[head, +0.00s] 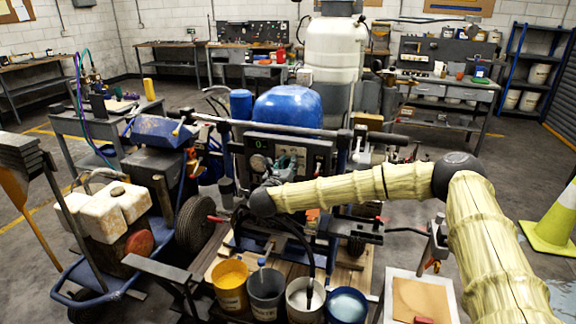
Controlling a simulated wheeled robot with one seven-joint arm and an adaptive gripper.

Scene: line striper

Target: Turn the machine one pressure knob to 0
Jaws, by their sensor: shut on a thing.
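The machine one line striper stands at the centre, with a blue tank (289,107) on top and a dark control panel (318,150) facing me. A small green display (262,143) and a round gauge (258,163) show on the panel. My gripper (284,163) is at the panel, just right of the gauge, at the end of my arm reaching in from the right. It is shut on the pressure knob, which is mostly hidden behind the fingers. The knob's setting cannot be read.
Yellow (230,287), grey (266,290) and white (305,298) buckets stand below the panel. A cart with white containers (105,208) is at the left. A tray with a tan sheet (420,300) and a yellow-green cone (556,226) are at the right. Workbenches line the back wall.

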